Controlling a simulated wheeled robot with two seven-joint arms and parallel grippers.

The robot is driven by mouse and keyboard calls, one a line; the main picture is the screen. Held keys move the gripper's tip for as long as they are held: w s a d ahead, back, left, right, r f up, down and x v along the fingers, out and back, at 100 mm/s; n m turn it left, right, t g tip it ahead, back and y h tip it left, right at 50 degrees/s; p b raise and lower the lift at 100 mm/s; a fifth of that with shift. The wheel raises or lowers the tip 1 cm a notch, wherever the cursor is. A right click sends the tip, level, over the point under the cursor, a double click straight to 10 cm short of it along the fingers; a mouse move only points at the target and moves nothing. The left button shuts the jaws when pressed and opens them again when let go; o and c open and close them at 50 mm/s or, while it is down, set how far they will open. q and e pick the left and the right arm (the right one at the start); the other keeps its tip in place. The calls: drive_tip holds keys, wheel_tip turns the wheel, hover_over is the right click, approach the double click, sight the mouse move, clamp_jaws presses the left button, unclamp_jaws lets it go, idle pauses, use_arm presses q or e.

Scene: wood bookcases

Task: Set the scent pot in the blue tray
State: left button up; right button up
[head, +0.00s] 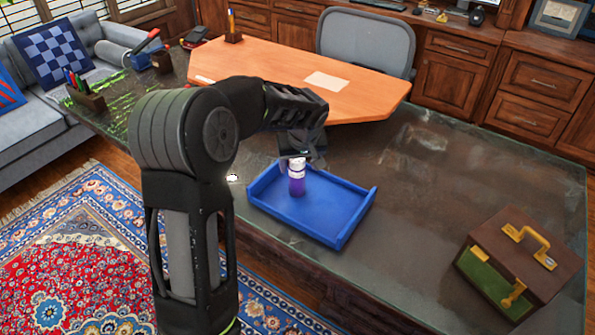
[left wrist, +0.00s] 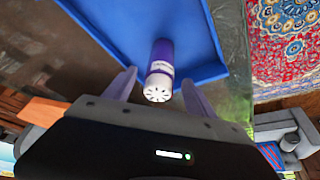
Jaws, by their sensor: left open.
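The scent pot (head: 297,180) is a small purple cylinder with a white perforated top. It stands in the left part of the blue tray (head: 345,238), on the dark glass desk. In the left wrist view the pot (left wrist: 161,70) shows over the blue tray floor (left wrist: 205,45), its white cap toward me. My left gripper (head: 297,157) is just above the pot in the head view. In the left wrist view its two fingers (left wrist: 158,88) are spread on either side of the cap, with gaps showing. My right gripper is not in view.
A brown case with yellow handles (head: 520,262) stands at the desk's right front. An orange wooden desktop section (head: 300,75) lies behind the tray. Pen holders (head: 90,98) are at the left. Bare desk surface lies right of the tray.

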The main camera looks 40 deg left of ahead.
use_arm(q)
drive_tip(key=v, duration=0.6)
drive_tip(key=shift+r, duration=0.3)
drive_tip(key=shift+s, duration=0.1)
